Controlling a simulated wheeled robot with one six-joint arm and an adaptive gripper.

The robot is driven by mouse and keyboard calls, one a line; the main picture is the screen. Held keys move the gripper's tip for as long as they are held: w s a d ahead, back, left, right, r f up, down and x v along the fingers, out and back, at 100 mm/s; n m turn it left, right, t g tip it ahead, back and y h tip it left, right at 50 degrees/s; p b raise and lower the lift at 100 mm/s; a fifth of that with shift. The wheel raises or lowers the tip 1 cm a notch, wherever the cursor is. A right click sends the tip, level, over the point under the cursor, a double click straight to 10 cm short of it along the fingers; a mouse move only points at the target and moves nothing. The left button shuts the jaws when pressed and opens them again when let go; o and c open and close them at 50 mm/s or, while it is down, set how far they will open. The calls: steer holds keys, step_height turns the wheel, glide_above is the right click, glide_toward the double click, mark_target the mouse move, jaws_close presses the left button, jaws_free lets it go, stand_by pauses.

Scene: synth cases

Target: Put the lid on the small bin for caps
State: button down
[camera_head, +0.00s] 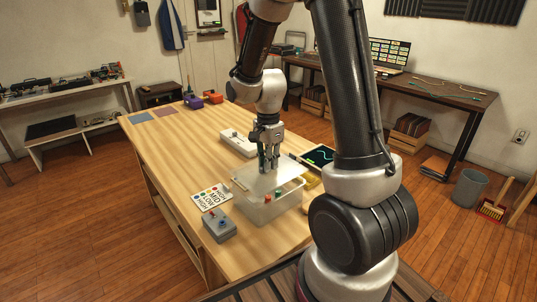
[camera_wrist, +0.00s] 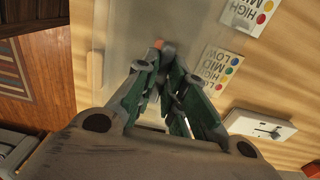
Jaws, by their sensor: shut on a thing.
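The small bin (camera_head: 262,212) is a translucent box near the front right of the wooden table. Red and green caps (camera_head: 279,194) show inside its open near part. The lid (camera_head: 262,181) is a pale, translucent flat plate over the far part of the bin, set back from its near rim. My gripper (camera_head: 268,168) points down and is shut on the lid. In the wrist view my gripper's fingertips (camera_wrist: 160,62) close together over the pale lid (camera_wrist: 118,38). I cannot tell whether the lid touches the bin's rim.
A label card (camera_head: 212,196) and a grey box with knobs (camera_head: 220,229) lie left of the bin. A white device (camera_head: 237,142) lies behind it, and a dark-screened tablet (camera_head: 318,155) to the right. The table's left middle is clear.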

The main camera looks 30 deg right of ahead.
steer(key=shift+f, duration=1.2)
steer(key=shift+f, duration=0.95)
stand_by(0.4)
steer(key=c, duration=1.4)
jaws_free()
step_height(320, 180, up, 12)
steer(key=shift+r, duration=0.1)
